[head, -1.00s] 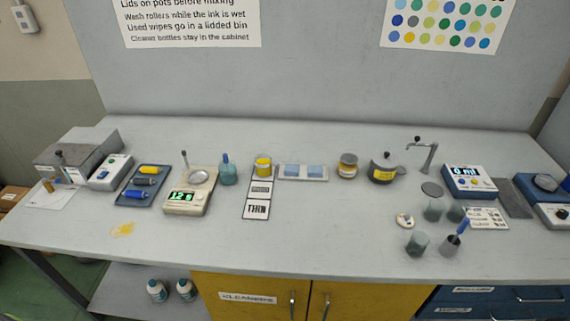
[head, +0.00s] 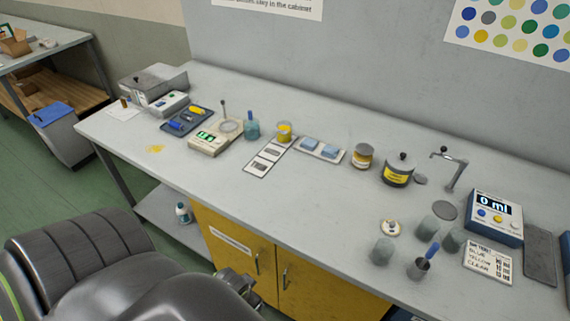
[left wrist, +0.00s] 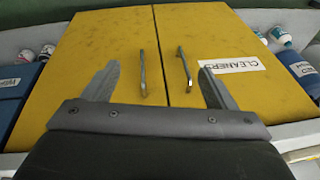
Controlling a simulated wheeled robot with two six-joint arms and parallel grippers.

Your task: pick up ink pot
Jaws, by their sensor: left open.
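Several pots stand along the back of the bench, and I cannot tell which one the task means. A small pot with yellow contents (head: 284,131) stands at the top of the label strip. A small jar with an amber label (head: 362,156) stands further right. A larger dark pot with a knobbed lid and yellow label (head: 397,169) is right of that jar. My left gripper (head: 240,284) is low in front of the cabinet, below the bench top and away from all pots. In the left wrist view its jaws (left wrist: 158,76) are open and empty, facing the yellow doors. My right gripper is not seen.
The bench top (head: 310,205) is clear along its front middle. Yellow cabinet doors (head: 232,246) with protruding handles are under it. Cups (head: 383,250), a tap (head: 455,168) and a dispenser (head: 495,217) stand right.

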